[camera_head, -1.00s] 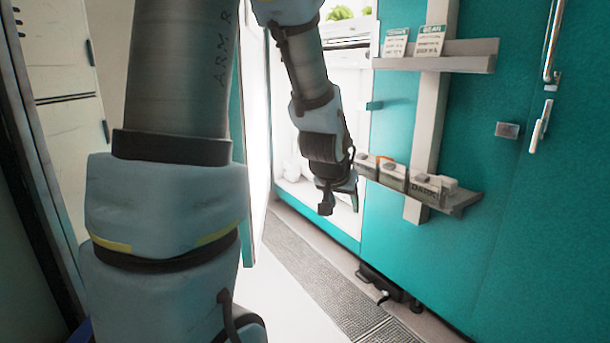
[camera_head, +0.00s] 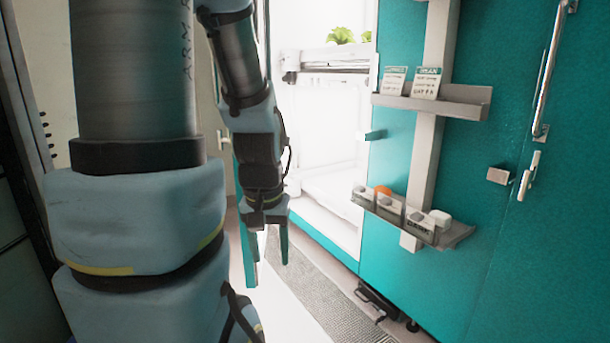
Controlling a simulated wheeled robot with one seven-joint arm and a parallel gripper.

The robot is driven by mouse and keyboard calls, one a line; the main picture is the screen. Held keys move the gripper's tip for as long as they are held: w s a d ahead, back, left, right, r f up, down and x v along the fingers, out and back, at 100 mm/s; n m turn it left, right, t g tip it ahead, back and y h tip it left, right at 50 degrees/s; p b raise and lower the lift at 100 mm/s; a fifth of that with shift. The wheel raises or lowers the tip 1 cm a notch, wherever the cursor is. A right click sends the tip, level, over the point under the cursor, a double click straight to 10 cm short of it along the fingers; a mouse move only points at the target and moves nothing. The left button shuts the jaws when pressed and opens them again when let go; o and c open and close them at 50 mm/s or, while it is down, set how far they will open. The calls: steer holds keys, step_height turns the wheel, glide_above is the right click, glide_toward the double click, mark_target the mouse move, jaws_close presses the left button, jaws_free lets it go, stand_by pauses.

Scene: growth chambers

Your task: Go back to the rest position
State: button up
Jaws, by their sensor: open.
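My gripper (camera_head: 266,258) hangs pointing down in the middle of the head view, at the end of my blue-grey arm. Its fingers are apart, with nothing seen between them. It is in front of the bright open growth chamber (camera_head: 318,140) and left of the teal cabinet wall, touching neither as far as I can see. My upper arm fills the left of the view and hides what is behind it.
A teal wall (camera_head: 530,230) on the right carries an upper shelf (camera_head: 455,103) with seed packets (camera_head: 427,83) and a lower shelf (camera_head: 455,236) with small boxes (camera_head: 420,222). A grey floor grating (camera_head: 325,300) runs below. Green leaves (camera_head: 341,36) show in the chamber.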

step_height(320, 180, up, 18)
steer(key=p, duration=1.5)
steer(key=shift+p, duration=0.3)
